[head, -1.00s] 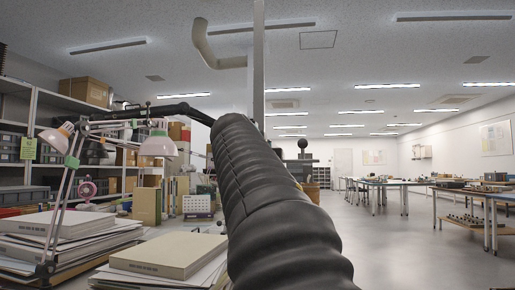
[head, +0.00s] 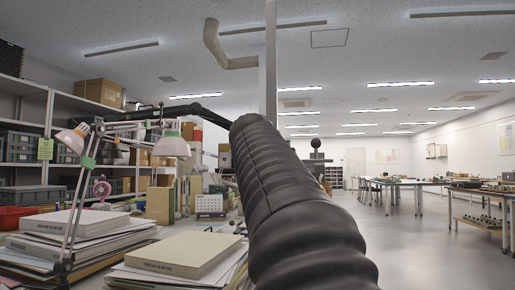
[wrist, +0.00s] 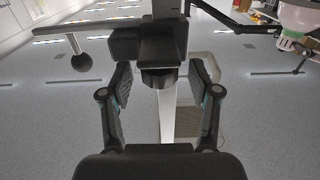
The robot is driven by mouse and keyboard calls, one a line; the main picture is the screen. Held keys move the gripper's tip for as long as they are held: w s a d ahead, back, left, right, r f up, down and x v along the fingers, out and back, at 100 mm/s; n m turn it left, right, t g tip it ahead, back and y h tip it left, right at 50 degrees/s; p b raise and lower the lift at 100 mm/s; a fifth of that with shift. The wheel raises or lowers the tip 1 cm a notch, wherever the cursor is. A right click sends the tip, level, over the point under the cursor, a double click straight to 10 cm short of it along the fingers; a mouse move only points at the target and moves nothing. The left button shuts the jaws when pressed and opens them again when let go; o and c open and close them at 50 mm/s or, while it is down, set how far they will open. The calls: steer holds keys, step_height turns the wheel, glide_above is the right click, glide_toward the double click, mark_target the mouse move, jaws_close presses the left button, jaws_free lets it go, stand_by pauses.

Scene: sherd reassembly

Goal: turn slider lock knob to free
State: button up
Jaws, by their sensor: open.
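My gripper (wrist: 161,82) is open in the wrist view, one finger on each side of a short dark round knob (wrist: 160,78). The knob sits at the end of a black block (wrist: 150,45). It shows between the fingers, with gaps on both sides, and neither finger visibly touches it. A dark ball on a rod (wrist: 82,62) hangs left of the block, outside the left finger. In the head view a dark ball (head: 315,143) stands on a post just past my arm. My arm hides the gripper and knob there. I cannot read the knob's lock position.
A desk lamp (head: 172,145) stands at the left on a long jointed arm. Its pale head also shows at the top right of the wrist view (wrist: 300,18). Stacked books (head: 185,253) lie at front left. A pale pole (head: 270,60) rises behind my arm. The floor (head: 420,240) at right is clear.

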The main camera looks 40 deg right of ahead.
steer(key=v, duration=1.2)
stand_by(0.4)
